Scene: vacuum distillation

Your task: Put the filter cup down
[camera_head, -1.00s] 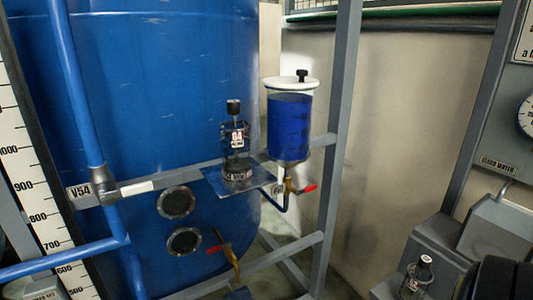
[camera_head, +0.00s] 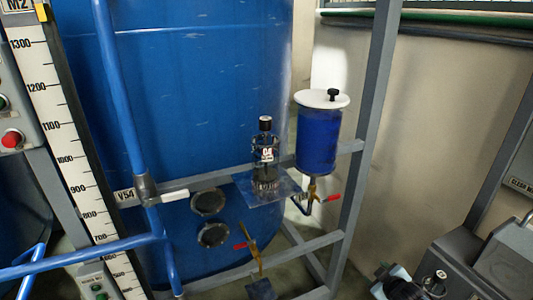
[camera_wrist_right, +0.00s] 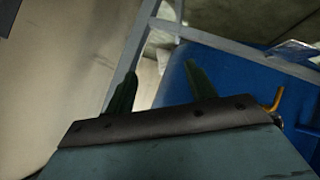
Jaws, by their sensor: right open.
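A blue cylindrical cup with a white lid and black knob (camera_head: 317,140) hangs upright at the frame in the head view; it may be the filter cup, but I cannot be sure. Beside it, a small dark bottle with a label (camera_head: 265,158) stands upright on a clear plate (camera_head: 287,187). My left gripper is not in view.
A large blue tank (camera_head: 200,80) stands behind a grey metal frame (camera_head: 370,110). Red-handled valves (camera_head: 333,198) stick out below the cup. A blue pipe (camera_head: 120,100) runs at left.

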